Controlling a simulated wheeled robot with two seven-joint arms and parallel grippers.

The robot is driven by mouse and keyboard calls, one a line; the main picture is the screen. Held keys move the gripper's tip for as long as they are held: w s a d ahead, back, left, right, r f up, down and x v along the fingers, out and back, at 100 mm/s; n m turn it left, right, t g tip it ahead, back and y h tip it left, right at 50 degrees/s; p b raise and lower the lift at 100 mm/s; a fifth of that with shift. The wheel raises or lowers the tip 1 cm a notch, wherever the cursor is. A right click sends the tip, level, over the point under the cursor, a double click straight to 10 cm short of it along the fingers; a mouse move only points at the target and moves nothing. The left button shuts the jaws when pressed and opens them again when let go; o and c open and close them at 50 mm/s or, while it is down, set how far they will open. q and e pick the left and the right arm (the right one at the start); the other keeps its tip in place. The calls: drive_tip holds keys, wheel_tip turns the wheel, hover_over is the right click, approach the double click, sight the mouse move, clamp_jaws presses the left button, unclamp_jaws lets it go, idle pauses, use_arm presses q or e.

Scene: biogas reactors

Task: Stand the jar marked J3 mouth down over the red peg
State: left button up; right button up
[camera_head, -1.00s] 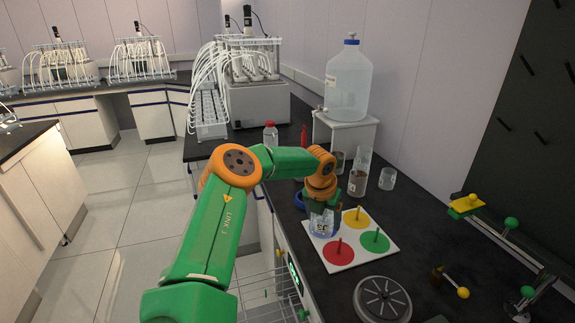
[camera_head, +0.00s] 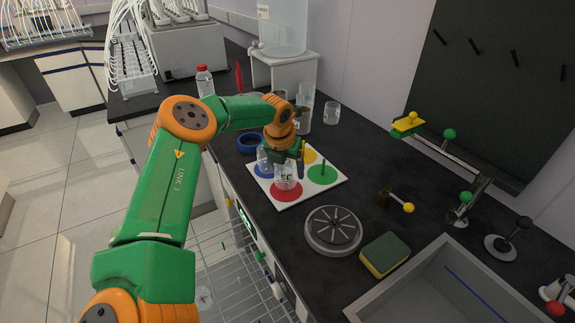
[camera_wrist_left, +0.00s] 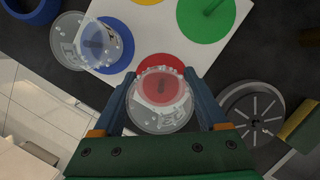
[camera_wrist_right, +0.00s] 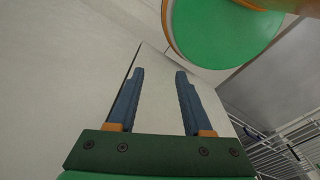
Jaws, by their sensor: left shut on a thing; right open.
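My left gripper (camera_head: 290,155) is shut on a clear jar (camera_head: 287,178) with a mark that looks like J3. The jar is over the red disc (camera_head: 285,192) of a white board (camera_head: 335,180); I cannot tell whether it touches. In the left wrist view the held jar (camera_wrist_left: 162,112) is between the fingers (camera_wrist_left: 162,105), with red showing through it. Another clear jar (camera_head: 264,160) stands over the blue disc (camera_head: 262,171). My right gripper (camera_wrist_right: 155,95) is open and empty in its wrist view.
The yellow (camera_head: 310,157) and green (camera_head: 323,176) discs carry bare pegs. A blue ring (camera_head: 250,143) lies behind the board. A round grey plate (camera_head: 333,231), a sponge (camera_head: 385,254) and a sink (camera_head: 450,290) are in front. Glass vessels (camera_head: 303,120) stand behind.

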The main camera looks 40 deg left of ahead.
use_arm(q)
wheel_tip(320, 180, down, 3)
drive_tip(key=shift+b, duration=0.85)
drive_tip(key=shift+r, duration=0.1)
use_arm(e)
wheel_tip(320, 180, down, 2)
drive_tip(key=shift+f, duration=0.25)
use_arm(q)
drive_tip(key=o, duration=1.5)
drive_tip(key=v, duration=0.7)
drive_tip(key=shift+s+r, duration=0.1)
use_arm(e)
drive_tip(key=shift+f, duration=0.15)
